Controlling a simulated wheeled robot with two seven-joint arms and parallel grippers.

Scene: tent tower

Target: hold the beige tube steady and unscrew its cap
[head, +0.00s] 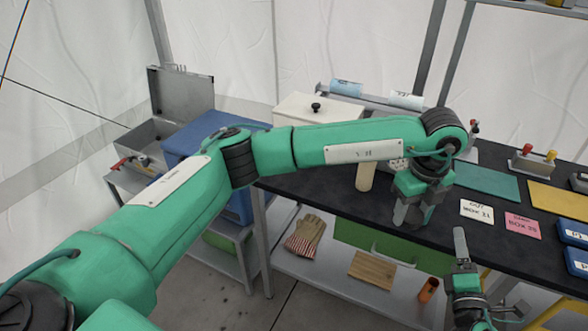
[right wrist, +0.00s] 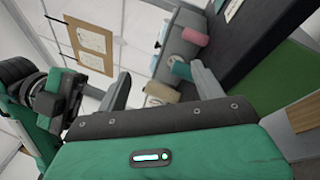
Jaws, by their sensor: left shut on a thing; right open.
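The beige tube (head: 366,177) stands upright on the dark bench in the head view. My left arm hides its top, so its cap is not seen. My left gripper (head: 414,214) is to the right of the tube, fingers down over the bench. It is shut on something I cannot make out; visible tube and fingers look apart. My right gripper (head: 484,277) is open at the bench's front edge, right of and nearer than the left one. Its spread fingers (right wrist: 160,88) show in the right wrist view. A beige cylinder (right wrist: 161,92) appears beyond them, perhaps the tube.
The dark bench (head: 330,205) has a white box (head: 315,113) behind my left arm. Paper cards (head: 477,211), mats (head: 487,181) and blue bins (head: 573,231) lie to the right. A glove (head: 305,238) and an orange cylinder (head: 428,290) are on the lower shelf.

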